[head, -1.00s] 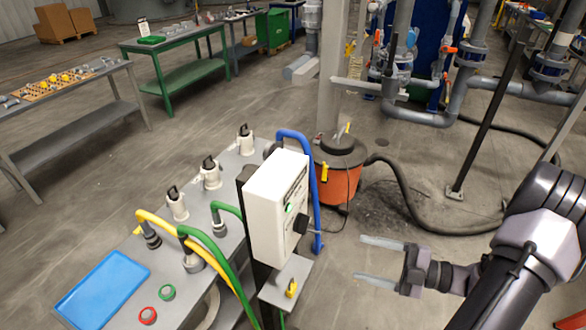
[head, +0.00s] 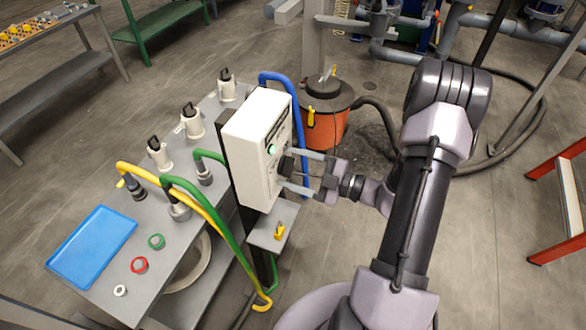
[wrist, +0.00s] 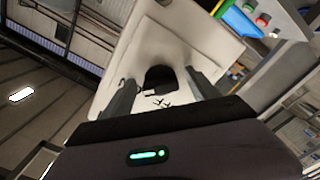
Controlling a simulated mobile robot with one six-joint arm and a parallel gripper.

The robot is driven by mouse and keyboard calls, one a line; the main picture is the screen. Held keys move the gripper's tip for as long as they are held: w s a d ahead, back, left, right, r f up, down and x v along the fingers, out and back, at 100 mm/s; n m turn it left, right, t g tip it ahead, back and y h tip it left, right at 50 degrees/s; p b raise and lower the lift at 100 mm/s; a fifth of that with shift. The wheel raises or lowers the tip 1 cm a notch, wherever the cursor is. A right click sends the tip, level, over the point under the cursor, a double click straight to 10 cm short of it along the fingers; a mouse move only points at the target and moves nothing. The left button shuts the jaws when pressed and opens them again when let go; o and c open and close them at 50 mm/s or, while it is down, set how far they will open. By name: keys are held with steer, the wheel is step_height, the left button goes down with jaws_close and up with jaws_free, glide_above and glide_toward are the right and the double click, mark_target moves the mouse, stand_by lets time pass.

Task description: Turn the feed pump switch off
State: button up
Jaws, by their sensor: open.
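The white control box (head: 255,148) stands on a dark post beside the grey bench. A lit green lamp (head: 271,149) and a black rotary switch (head: 286,166) are on its right-hand face. My gripper (head: 292,172) is open, its two fingers reaching to that face above and below the switch. In the wrist view the black switch knob (wrist: 160,79) lies between the two open fingers (wrist: 160,92), with dark markings beside it on the white box face (wrist: 172,45). I cannot tell whether the fingers touch the knob, or which way the switch points.
The grey bench (head: 115,275) holds a blue tray (head: 92,246), white valves, and yellow and green hoses. A small shelf (head: 265,238) with a yellow item is below the box. An orange bucket (head: 325,128) stands behind.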

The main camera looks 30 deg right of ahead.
steer(key=shift+a, duration=0.1)
steer(key=c, duration=1.4)
steer(key=shift+o, duration=0.2)
steer(key=shift+n, duration=0.3)
steer(key=n+p, duration=0.1)
steer(key=n, duration=0.2)
steer(key=shift+w+r+n, duration=0.1)
steer(key=shift+r+n, duration=0.05)
steer(key=shift+n, duration=0.25)
steer(key=n, duration=0.4)
steer(key=shift+n, duration=0.3)
steer(key=n, duration=0.4)
steer(key=shift+r, duration=0.1)
steer(key=shift+r+n+b, duration=0.1)
steer(key=shift+n+b, duration=0.75)
steer(key=shift+n, duration=1.55)
